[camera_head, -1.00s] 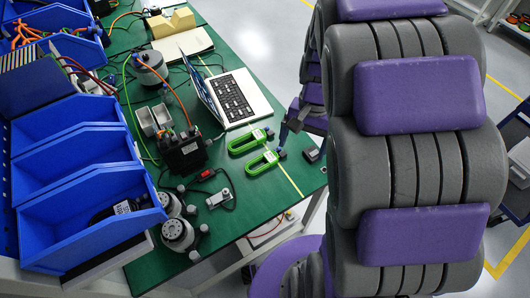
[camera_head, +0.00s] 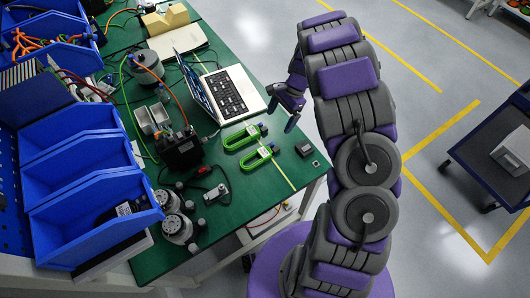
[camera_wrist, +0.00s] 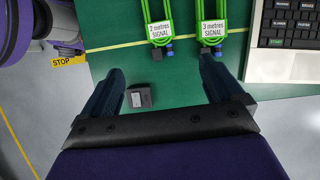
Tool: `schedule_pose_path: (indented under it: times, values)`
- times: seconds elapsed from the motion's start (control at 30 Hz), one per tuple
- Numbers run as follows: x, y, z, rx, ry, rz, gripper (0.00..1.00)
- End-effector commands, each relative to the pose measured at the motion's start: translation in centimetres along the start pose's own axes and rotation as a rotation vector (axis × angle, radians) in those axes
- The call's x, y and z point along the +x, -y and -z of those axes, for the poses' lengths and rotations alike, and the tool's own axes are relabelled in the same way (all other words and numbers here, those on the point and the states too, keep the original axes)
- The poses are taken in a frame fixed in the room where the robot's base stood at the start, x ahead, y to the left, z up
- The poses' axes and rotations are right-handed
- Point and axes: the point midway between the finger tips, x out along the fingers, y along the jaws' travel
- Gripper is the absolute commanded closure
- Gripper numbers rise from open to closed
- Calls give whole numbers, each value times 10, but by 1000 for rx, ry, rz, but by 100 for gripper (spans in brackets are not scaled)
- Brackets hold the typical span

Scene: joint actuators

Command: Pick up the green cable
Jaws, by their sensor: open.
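Two looped green cables lie on the green table. The one beside the laptop (camera_head: 252,131) is labelled "3 metres SIGNAL" in the wrist view (camera_wrist: 213,29). The other (camera_head: 265,154) is labelled "2 metres SIGNAL" in the wrist view (camera_wrist: 160,31). Each has a dark connector at the end nearest my gripper. My gripper (camera_head: 282,113) is open and empty at the table's right edge. In the wrist view its fingers (camera_wrist: 163,74) are spread below the cables. The right fingertip appears close to the 3-metre cable's connector; I cannot tell whether they touch.
An open laptop (camera_head: 235,92) stands beyond the cables. A small black box (camera_head: 304,149) lies near the table edge, and shows between the fingers in the wrist view (camera_wrist: 139,96). Blue bins (camera_head: 90,205) line the left. A dark cart (camera_head: 495,150) stands at right.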

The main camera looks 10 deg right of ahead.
Motion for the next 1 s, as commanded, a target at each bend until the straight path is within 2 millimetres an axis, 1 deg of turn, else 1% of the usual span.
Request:
schedule_pose_path:
  times: [0.07,0.17,0.5,0.6,0.83,1.0]
  values:
    - [14,1,-4,-1,-1,-6,6]
    - [34,2,-5,0,-4,-6,6]
    - [96,-4,5,0,8,-3,6]
    - [109,-3,5,-1,6,-1,6]
    - [124,-1,-1,-2,-2,-3,6]
    - [149,-4,0,-1,-3,-5,6]
